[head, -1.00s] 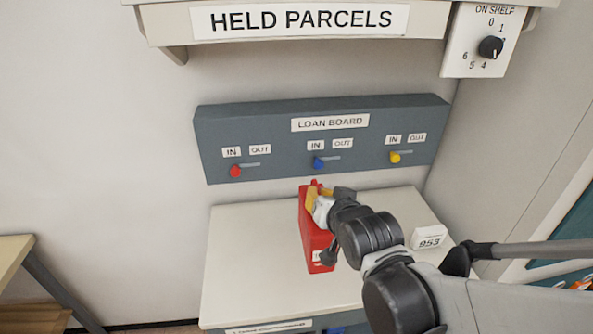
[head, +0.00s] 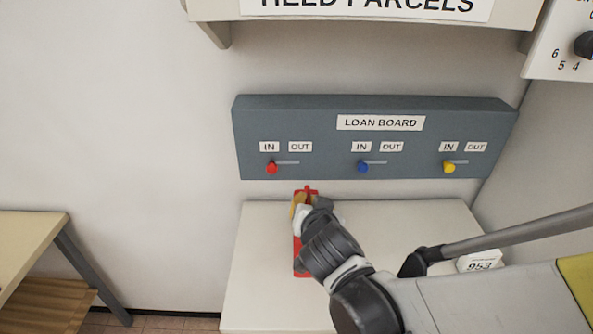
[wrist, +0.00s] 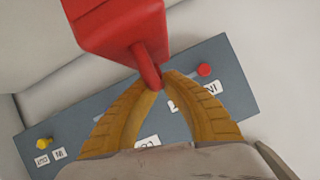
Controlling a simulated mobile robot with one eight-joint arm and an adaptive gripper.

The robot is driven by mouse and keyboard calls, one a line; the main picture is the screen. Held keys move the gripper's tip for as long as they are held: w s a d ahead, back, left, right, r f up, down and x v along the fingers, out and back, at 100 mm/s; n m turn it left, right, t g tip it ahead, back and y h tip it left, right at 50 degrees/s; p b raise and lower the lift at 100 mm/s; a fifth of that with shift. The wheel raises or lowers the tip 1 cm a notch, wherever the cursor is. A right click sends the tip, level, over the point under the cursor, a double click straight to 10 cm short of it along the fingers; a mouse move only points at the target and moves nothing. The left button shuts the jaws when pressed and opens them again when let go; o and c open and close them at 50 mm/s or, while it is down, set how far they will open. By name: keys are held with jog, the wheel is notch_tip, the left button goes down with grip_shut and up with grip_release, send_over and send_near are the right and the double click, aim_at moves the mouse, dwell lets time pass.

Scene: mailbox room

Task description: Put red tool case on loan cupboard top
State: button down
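The red tool case (head: 297,252) is over the pale loan cupboard top (head: 262,292) in the head view, towards its left part. My arm covers much of it. My gripper (head: 301,203) is at its handle near the back. In the wrist view, the case (wrist: 118,28) fills the upper middle, and the yellow fingers of my gripper (wrist: 160,80) close around its red handle. I cannot tell whether the case rests on the top or hangs just above it.
The loan board (head: 375,140), with red, blue and yellow pegs, is on the wall behind the top. A white block marked 953 (head: 481,262) is at the top's right. A shelf (head: 365,12) overhangs above. A wooden table (head: 30,240) stands left.

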jog(key=shift+w+a+f, duration=0.15)
jog(key=shift+a+f, duration=0.25)
jog(key=shift+a, duration=0.35)
jog(key=shift+f+b, duration=1.05)
jog(key=shift+f, duration=0.95)
jog(key=shift+f, duration=0.15)
jog(key=c, duration=1.6)
grip_release()
